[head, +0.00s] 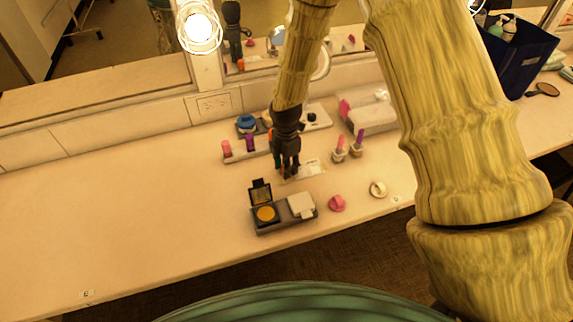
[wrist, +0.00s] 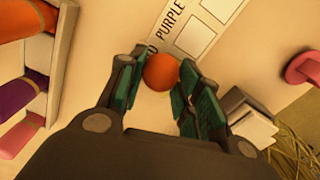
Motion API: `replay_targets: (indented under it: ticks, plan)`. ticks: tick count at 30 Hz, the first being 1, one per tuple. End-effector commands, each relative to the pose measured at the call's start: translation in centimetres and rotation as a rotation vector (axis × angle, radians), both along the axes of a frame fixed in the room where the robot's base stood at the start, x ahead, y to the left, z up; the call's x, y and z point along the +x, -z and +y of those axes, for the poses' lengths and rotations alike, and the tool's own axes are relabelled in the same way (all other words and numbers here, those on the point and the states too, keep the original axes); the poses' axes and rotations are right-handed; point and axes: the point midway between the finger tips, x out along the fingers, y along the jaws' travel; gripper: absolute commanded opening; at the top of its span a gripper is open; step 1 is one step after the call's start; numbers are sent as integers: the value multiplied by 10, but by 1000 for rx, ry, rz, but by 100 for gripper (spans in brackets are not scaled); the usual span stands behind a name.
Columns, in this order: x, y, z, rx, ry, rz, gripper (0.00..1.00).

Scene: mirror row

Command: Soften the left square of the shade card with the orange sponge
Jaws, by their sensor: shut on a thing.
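My gripper (head: 287,172) is over the counter, next to the left end of the shade card (head: 314,168). In the wrist view, my gripper (wrist: 157,88) is shut on the round orange sponge (wrist: 161,70), held between the fingertips. The head view mostly hides the sponge behind the fingers. The wrist view shows the white card (wrist: 207,24) just beyond the sponge, with the word PURPLE and two pale outlined squares. The nearer square (wrist: 194,41) lies just past the sponge; the other is cut by the frame edge. I cannot tell whether the sponge touches the card.
A grey tray with an open compact (head: 265,214) and a white block (head: 301,205) stands in front. A lipstick rack (head: 240,155) is left of my gripper. The left counter is clear.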

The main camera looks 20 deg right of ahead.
Motion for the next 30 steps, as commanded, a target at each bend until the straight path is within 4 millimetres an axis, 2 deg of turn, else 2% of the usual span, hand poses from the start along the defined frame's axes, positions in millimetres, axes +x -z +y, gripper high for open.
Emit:
replay_targets:
  ticks: [23, 30]
  plan:
    - [0, 8, 0, 0, 0, 0, 15]
    - [-6, 6, 0, 0, -1, 0, 15]
